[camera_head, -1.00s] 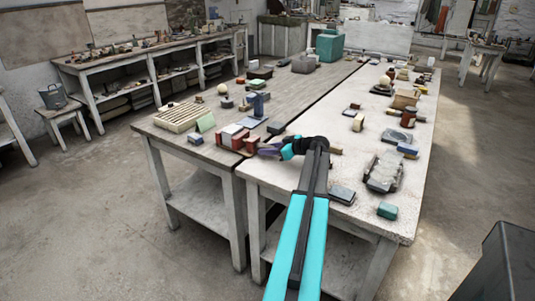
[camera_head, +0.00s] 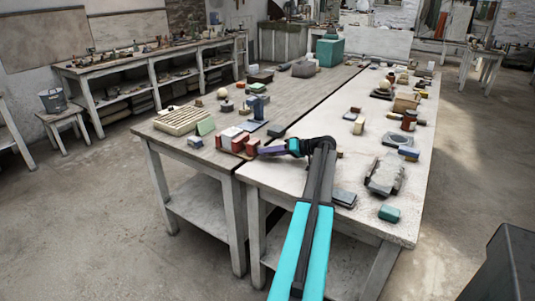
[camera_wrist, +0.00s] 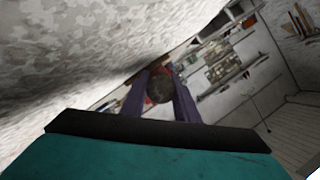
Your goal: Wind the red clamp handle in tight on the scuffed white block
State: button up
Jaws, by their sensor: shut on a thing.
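The red clamp (camera_head: 238,143) sits at the near edge of the wooden table, with several dark red blocky parts. A pale block (camera_head: 232,132) shows among or just behind these parts; its scuffs and its contact with the jaws are too small to tell. My gripper (camera_head: 261,151) reaches in from the right, its purple fingers at the clamp's right end. In the wrist view my gripper (camera_wrist: 161,90) is shut on a dark round end with red at its edge, the red clamp handle (camera_wrist: 159,86). The fingers hide most of the handle in the head view.
A ribbed cream tray (camera_head: 180,120) and a green block (camera_head: 205,127) lie left of the clamp. A blue upright piece (camera_head: 258,106) stands behind it. A dark gap (camera_head: 300,119) separates the wooden table from the white one. A mottled pale surface (camera_wrist: 70,55) fills the wrist view's upper left.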

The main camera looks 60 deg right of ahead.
dwell(0.3)
jog(key=o, duration=0.8)
jog(key=shift+r, duration=0.1)
